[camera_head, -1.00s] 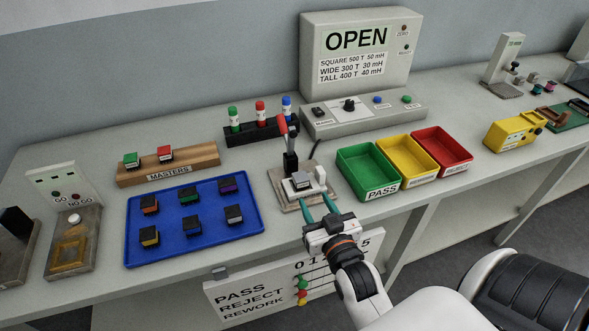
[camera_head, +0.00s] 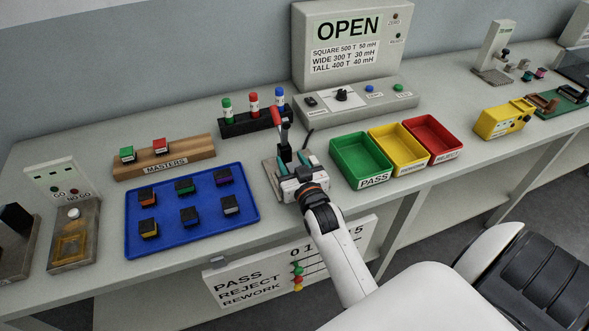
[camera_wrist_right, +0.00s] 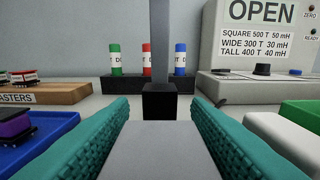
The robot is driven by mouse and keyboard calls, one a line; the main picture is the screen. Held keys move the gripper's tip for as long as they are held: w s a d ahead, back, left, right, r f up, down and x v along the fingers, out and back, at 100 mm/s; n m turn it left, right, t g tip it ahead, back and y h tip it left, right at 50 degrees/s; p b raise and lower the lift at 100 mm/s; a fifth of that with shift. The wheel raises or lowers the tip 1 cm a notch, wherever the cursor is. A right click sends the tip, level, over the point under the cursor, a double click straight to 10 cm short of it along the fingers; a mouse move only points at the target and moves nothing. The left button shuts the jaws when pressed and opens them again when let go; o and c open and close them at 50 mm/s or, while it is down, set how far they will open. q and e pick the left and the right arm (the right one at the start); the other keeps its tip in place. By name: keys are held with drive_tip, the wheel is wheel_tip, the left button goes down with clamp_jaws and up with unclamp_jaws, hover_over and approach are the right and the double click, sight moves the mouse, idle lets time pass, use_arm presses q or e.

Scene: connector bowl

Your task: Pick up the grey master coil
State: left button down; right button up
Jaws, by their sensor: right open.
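The grey master coil (camera_wrist_right: 158,150) shows as a grey block in the right wrist view, low in the middle between two teal fingers. My right gripper (camera_head: 295,165) is open, with one finger on each side of the block. I cannot tell whether the fingers touch it. In the head view the gripper is over the clamp fixture (camera_head: 271,181) with the red-handled lever (camera_head: 277,118), and it hides most of the coil. The fixture's black block and grey post (camera_wrist_right: 160,100) stand straight behind the coil. My left gripper is not in view.
A blue tray (camera_head: 190,238) with several coils lies to the left, below the wooden MASTERS block (camera_head: 190,158). Green (camera_head: 362,159), yellow and red bins stand close on the right. Three coloured bottles in a black rack (camera_head: 258,123) and the OPEN meter (camera_head: 355,45) stand behind.

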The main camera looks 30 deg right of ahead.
drive_tip(key=shift+c, duration=0.4)
drive_tip(key=c, duration=0.7)
drive_tip(key=shift+r, duration=0.15)
